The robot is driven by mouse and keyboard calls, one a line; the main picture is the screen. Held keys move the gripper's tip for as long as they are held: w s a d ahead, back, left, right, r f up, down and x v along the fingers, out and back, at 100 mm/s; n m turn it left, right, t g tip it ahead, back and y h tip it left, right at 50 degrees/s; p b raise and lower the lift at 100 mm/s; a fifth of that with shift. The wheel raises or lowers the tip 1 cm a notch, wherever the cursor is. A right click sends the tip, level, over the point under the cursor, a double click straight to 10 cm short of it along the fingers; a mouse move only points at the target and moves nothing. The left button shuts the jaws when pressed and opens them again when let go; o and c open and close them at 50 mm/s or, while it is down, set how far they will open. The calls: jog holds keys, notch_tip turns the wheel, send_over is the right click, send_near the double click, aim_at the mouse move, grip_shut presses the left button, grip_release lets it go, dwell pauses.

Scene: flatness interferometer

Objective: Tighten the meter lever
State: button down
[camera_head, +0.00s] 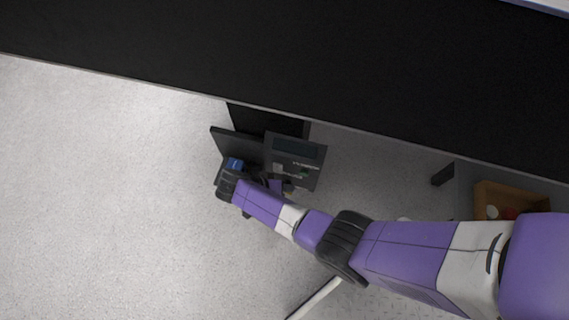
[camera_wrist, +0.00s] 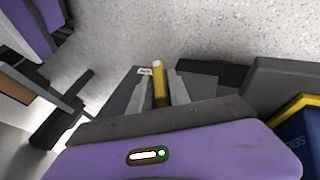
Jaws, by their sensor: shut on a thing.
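The meter (camera_head: 296,150) is a dark, box-like unit with a display strip and small pale markings, tilted in the middle of the head view below the black slab's edge. A yellow lever with a pale tip (camera_wrist: 159,82) stands between the two grey fingers of my gripper (camera_wrist: 157,92) in the wrist view. The fingers are shut on it. In the head view, my purple arm reaches in from the right, and its wrist sits beside and below the meter. The fingertips are mostly hidden there. How the lever joins the meter cannot be seen.
A large black slab (camera_head: 290,60) spans the top of the head view. A wooden box (camera_head: 487,191) with red and white things in it stands at the right. A small dark post (camera_head: 443,174) is left of the box. The speckled grey floor (camera_head: 100,200) at left is clear.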

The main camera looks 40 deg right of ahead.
jog(key=shift+w+a+f+g+h+b, duration=0.1)
jog(key=shift+f+g+h+b, duration=0.15)
jog(key=shift+g+h+b, duration=0.6)
jog(key=shift+y+b, duration=0.25)
jog(key=shift+b, duration=0.3)
jog(key=shift+r, duration=0.15)
jog(key=c, duration=1.4)
grip_release()
jog(key=p+v, duration=0.2)
jog(key=v, duration=0.5)
jog(key=shift+a+r, duration=0.25)
jog(key=shift+a, duration=0.05)
